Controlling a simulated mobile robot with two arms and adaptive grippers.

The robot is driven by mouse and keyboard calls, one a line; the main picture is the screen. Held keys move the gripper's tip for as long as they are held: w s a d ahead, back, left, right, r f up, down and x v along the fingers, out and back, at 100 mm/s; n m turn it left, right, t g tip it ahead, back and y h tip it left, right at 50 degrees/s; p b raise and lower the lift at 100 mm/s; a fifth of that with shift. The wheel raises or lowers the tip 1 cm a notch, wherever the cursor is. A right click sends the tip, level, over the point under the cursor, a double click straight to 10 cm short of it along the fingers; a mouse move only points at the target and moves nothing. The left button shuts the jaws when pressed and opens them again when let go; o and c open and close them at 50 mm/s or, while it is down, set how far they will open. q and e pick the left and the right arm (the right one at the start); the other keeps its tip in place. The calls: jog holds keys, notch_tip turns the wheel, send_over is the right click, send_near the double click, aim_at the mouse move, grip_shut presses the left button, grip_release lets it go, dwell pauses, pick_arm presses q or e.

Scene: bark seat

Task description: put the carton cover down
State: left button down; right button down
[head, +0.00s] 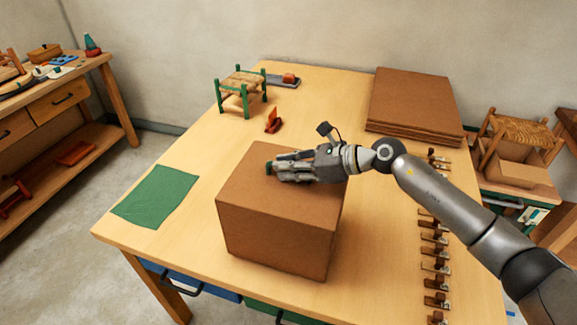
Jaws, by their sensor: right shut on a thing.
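The carton cover (275,235) is a plain brown box shape at the front middle of the table (192,150). It stands upright and appears to be on the tabletop, though I cannot tell if a small gap is under it. My right gripper (275,170) reaches in from the right over its top face. What is under the cover is hidden. My left gripper is not in view.
A green cloth (157,196) lies to the left. A small green-legged stool (241,91) and an orange-brown tool (273,120) stand behind. Stacked brown boards (411,103) lie at back right. Several clamps (434,252) line the right edge. The left middle of the table is clear.

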jog(key=shift+f+b, duration=0.35)
jog(key=shift+r, duration=0.1)
jog(key=c, duration=1.5)
grip_release()
